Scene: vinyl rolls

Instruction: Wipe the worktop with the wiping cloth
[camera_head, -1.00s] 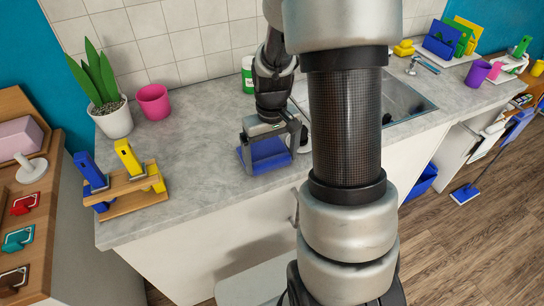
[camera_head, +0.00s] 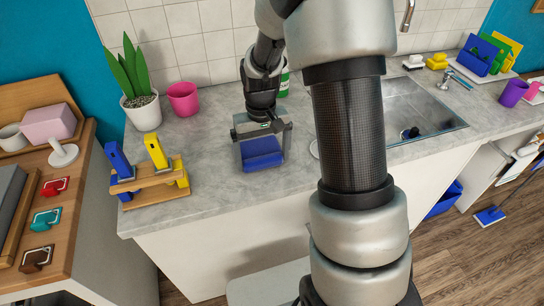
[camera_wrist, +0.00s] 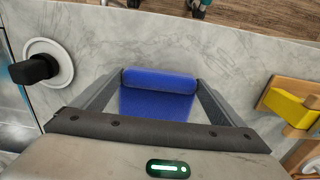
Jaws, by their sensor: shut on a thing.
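The blue wiping cloth (camera_head: 262,153) is between the fingers of my gripper (camera_head: 262,150), which is shut on it. The cloth is low at the grey marbled worktop (camera_head: 210,140), to the left of the sink; exact contact is hard to tell. In the wrist view the cloth (camera_wrist: 158,97) shows a rolled upper edge and a flat part below, with a finger of my gripper (camera_wrist: 155,95) on each side. The worktop (camera_wrist: 160,40) spreads around it. My arm hides part of the worktop and sink in the head view.
A wooden holder (camera_head: 150,187) with blue and yellow tools stands at the left front. A potted plant (camera_head: 142,112) and a pink pot (camera_head: 183,98) stand at the back left. A green-and-white container (camera_head: 283,82) is behind my gripper. The sink (camera_head: 415,105) lies right.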

